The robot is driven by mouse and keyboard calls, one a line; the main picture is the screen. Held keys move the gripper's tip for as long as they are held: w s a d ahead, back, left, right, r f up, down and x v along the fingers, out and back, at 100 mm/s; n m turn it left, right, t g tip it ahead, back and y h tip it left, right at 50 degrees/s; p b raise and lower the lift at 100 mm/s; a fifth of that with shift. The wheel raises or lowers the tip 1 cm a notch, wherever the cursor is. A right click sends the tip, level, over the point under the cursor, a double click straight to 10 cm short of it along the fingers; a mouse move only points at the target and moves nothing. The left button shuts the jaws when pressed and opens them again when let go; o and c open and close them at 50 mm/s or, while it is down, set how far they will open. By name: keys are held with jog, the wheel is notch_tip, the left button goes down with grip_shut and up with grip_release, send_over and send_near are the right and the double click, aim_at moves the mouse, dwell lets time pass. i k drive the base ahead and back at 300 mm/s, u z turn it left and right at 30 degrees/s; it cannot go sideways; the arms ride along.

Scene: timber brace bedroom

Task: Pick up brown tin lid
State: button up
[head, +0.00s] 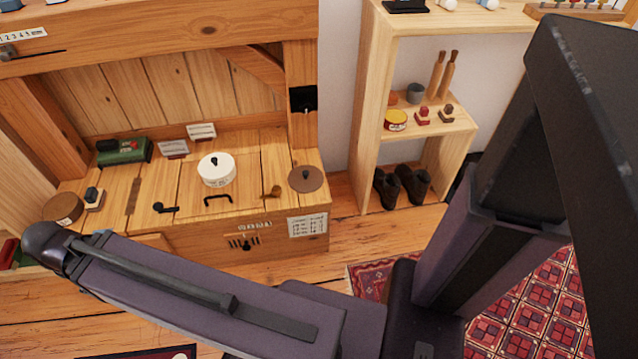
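A flat round brown lid (305,179), likely the brown tin lid, lies at the right end of the wooden chest top (255,160). It has a small dark spot at its middle. A round brown tin or box (62,208) sits at the left end of the same surface, near my arm. My gripper is not in view; only links of my arm show, crossing the lower part and the right side of the picture. No part of my arm covers the lid.
A white lidded pot (216,169), a black handle (218,199), a dark pipe-like item (165,208) and a green box (124,151) are on the chest top. An open shelf (365,110) with small items stands right of it. Dark boots (412,185) stand at its foot.

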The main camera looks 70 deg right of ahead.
aim_at(305, 178)
jog(key=u, duration=0.05)
jog(key=k, duration=1.25)
jog(key=z, duration=1.5)
jog(key=i, duration=0.6)
jog(key=z, duration=0.05)
